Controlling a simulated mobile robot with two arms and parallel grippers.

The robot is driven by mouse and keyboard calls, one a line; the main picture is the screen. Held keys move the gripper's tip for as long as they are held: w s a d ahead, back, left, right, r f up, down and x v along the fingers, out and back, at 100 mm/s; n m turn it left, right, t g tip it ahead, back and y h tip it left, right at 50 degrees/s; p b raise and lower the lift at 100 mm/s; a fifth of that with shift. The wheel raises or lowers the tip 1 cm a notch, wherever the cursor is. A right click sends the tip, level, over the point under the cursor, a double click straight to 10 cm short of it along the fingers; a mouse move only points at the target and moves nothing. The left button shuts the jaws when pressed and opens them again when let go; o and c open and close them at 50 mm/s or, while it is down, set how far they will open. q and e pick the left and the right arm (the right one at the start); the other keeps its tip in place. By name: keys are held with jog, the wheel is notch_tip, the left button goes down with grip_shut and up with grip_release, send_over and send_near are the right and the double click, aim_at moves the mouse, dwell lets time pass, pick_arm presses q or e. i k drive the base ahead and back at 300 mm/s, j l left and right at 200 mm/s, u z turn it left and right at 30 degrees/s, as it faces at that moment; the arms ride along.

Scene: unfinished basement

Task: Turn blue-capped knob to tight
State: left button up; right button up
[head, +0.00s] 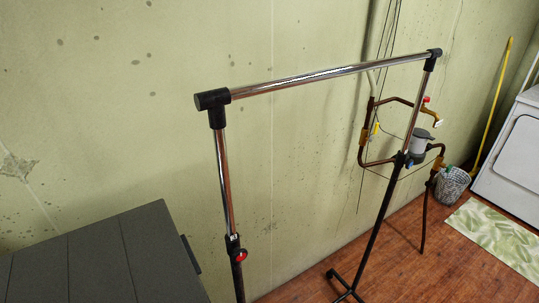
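A chrome and black garment rack (330,74) stands in front of the wall. Its left post carries a black collar with a red-capped knob (240,255). On its right post, at a black collar, a small blue spot (409,163) shows, which looks like the blue-capped knob. It is too small to tell how tight it is. Neither of my grippers is in view.
A grey slatted box or cabinet (105,262) fills the lower left. Copper pipes with a grey meter (420,141) run behind the right post. A wire basket (452,186), green leaf mat (497,236), white appliance (512,150) and yellow pole (493,103) are at right. Some wooden floor (400,265) is clear.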

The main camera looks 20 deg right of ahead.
aim_at(409, 163)
jog(key=z, duration=1.15)
jog(key=k+l+u, duration=0.1)
jog(key=k+l, duration=0.15)
jog(key=i+l+u, duration=0.1)
jog(key=l, duration=0.25)
jog(key=i+l+u, duration=0.1)
jog(key=i+l, duration=0.35)
jog(key=l, duration=0.35)
jog(key=i+l+u, duration=0.15)
jog(key=l, duration=0.25)
jog(key=i+l+u, duration=0.1)
jog(key=l, duration=0.3)
jog(key=i+l+u, duration=0.1)
jog(key=l, duration=0.3)
jog(key=i+l+u, duration=0.1)
jog(key=i+l, duration=0.15)
jog(key=l, duration=0.2)
